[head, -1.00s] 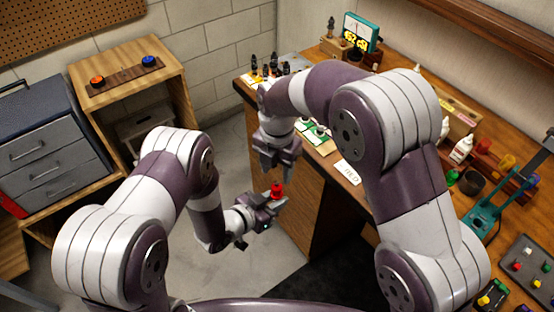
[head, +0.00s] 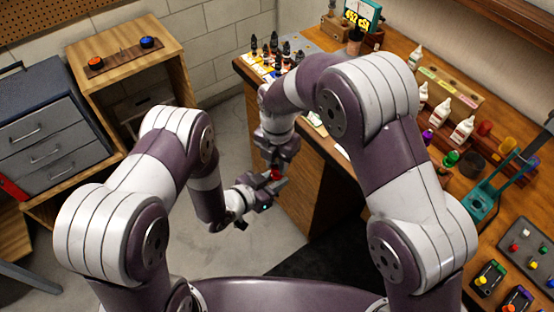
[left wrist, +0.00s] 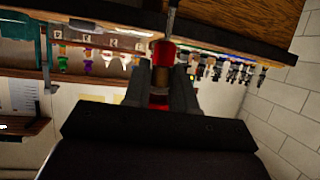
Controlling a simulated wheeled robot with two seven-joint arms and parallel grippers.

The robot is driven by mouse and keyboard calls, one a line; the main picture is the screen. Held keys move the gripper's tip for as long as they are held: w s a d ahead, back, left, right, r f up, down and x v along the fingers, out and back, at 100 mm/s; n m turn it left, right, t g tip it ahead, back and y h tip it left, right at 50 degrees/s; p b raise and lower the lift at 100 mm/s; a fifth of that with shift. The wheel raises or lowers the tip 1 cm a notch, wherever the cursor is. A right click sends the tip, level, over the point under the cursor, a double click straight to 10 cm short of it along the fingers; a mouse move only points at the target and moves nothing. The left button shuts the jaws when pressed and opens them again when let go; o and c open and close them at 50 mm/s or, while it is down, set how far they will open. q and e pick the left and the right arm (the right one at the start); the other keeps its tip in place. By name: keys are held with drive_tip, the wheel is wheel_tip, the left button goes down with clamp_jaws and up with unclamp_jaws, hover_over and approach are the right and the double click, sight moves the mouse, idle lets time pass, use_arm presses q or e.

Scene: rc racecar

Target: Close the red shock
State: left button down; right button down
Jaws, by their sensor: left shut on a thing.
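The red shock (head: 276,173) is upright between my two grippers in the head view, partly hidden by them. My left gripper (head: 271,183) is shut on its lower part. In the left wrist view the shock shows a red cap (left wrist: 163,52), a brownish middle, a red lower part between the dark fingers and a thin grey rod above the cap. My right gripper (head: 275,157) points down directly above the shock, close to its top. Whether its fingers touch the shock or are closed on it cannot be told.
The wooden workbench (head: 315,155) stands behind and right of the grippers, holding several bottles (head: 462,130) and a teal tool (head: 485,205). A wooden stand with two buttons (head: 123,62) is at the left. Open floor lies below the grippers.

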drive_tip(key=m, duration=4)
drive_tip(key=shift+f, duration=0.1)
drive_tip(key=m, duration=0.4)
drive_tip(key=shift+m, duration=0.3)
drive_tip(key=m, duration=0.8)
drive_tip(key=shift+m, duration=0.4)
drive_tip(key=c, duration=0.8)
unclamp_jaws()
